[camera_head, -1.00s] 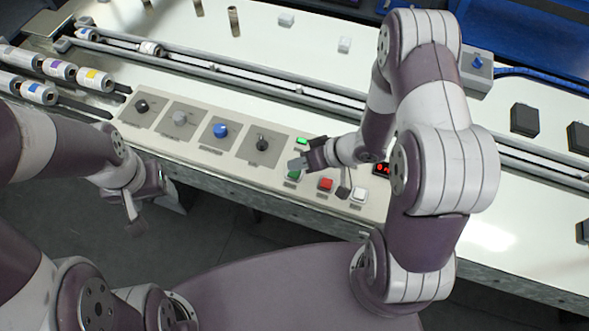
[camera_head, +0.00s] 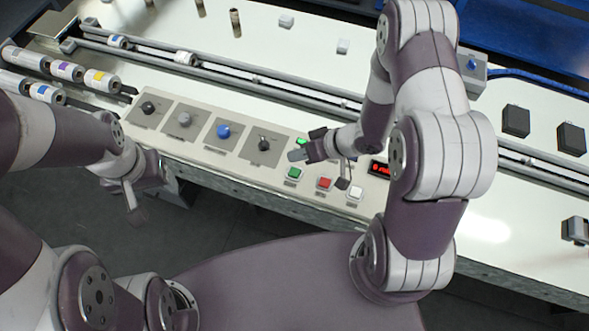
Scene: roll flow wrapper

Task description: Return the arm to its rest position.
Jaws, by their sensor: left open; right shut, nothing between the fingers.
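My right gripper (camera_head: 300,153) is shut and empty. It hangs over the control panel (camera_head: 226,160), just above the green button (camera_head: 294,174) and beside the lit green indicator (camera_head: 302,141), which it partly covers. My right arm reaches in from the right of the view and bends down to the panel. My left gripper (camera_head: 145,188) is open and empty over the dark floor, in front of the table's near edge and apart from everything. The view does not show whether my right gripper touches the panel.
The panel has a red button (camera_head: 324,183), a white button (camera_head: 356,192), a blue knob (camera_head: 223,131) and a red display (camera_head: 379,170). Rolls (camera_head: 101,79) lie at the left. Items ride on the conveyor (camera_head: 250,75). Black boxes (camera_head: 515,121) stand at the right.

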